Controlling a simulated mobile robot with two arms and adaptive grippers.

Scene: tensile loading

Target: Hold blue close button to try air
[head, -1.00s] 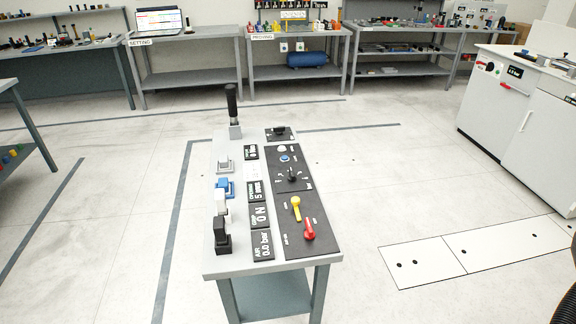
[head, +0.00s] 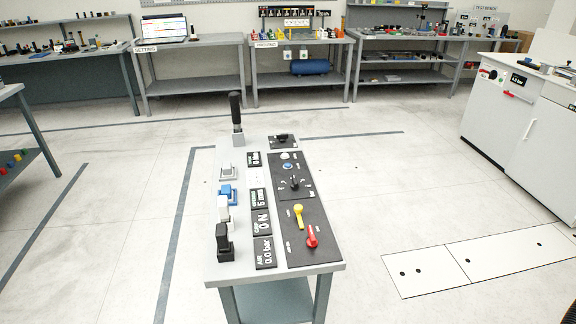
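A small round blue button (head: 288,166) sits on the black control panel (head: 322,251) of a narrow grey test table (head: 222,270). Its label is too small to read. A white button (head: 285,156) lies just beyond it and a black rotary knob (head: 294,182) just nearer. A yellow lever (head: 299,214) and a red lever (head: 312,237) are at the panel's near end. The air display (head: 265,254) reads 0.0 bar; another display (head: 262,222) reads 0 N. Neither of my grippers shows in the head view, and nothing visible touches the button.
A black upright handle (head: 236,112) stands at the table's far left corner. Blue, white and black blocks (head: 223,240) line its left side. Benches (head: 192,42) stand along the back, and a white cabinet (head: 500,104) at right. Floor around the table is clear.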

